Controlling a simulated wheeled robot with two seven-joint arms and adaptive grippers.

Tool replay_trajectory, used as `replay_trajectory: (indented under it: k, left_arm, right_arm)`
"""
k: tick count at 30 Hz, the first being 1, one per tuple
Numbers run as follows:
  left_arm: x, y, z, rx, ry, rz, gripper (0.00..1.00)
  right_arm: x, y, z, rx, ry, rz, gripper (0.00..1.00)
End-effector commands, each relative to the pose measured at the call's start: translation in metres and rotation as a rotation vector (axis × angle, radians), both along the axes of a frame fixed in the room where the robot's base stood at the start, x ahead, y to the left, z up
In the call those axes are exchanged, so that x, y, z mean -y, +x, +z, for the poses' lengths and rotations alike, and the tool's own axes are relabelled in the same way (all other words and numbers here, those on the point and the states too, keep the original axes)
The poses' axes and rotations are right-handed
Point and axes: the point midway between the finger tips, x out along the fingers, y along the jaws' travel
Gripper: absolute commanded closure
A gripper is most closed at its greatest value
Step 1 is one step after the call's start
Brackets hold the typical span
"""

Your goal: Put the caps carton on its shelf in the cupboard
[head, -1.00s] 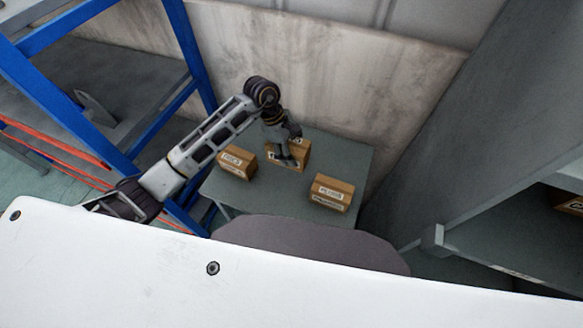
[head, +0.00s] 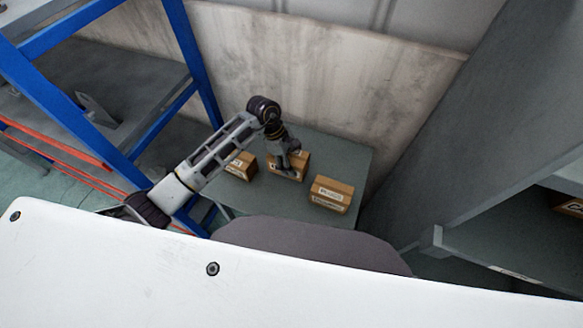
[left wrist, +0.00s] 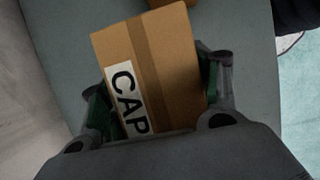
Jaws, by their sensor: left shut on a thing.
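The caps carton (head: 299,166) is a brown box with a white label. In the left wrist view the caps carton (left wrist: 168,70) shows the letters "CAP" and sits between the two fingers. My left gripper (head: 287,163) is shut on it from above, at the table. I cannot tell whether the carton touches the tabletop. The cupboard (head: 480,245) is the grey unit at the right edge, with part of a shelf showing; most of its inside is hidden. My right gripper is not in view.
On the grey table (head: 345,155) a labelled carton (head: 332,194) stands to the right, and another carton (head: 242,167) stands to the left, partly behind my arm. A blue-framed rack (head: 190,60) stands at the left. Another carton (head: 568,205) shows inside the cupboard.

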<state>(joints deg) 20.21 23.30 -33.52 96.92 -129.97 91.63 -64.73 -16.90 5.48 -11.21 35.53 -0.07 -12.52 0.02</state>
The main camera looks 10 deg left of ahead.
Motion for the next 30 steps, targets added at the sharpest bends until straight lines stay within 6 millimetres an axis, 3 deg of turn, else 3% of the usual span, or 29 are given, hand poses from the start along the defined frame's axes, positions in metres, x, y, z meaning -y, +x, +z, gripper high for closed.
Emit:
replay_trajectory:
  k: [16,25,30]
  left_arm:
    - [0.000,0.001,-0.011,0.001,-0.002,0.001,1.00]
    - [0.001,0.000,-0.040,-0.001,-0.002,0.001,1.00]
    - [0.001,0.001,-0.045,0.003,-0.002,-0.001,1.00]
  right_arm:
    - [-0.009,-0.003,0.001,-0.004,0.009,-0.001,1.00]
    - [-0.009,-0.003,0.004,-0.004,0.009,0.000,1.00]
    - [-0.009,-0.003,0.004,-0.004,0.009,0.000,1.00]
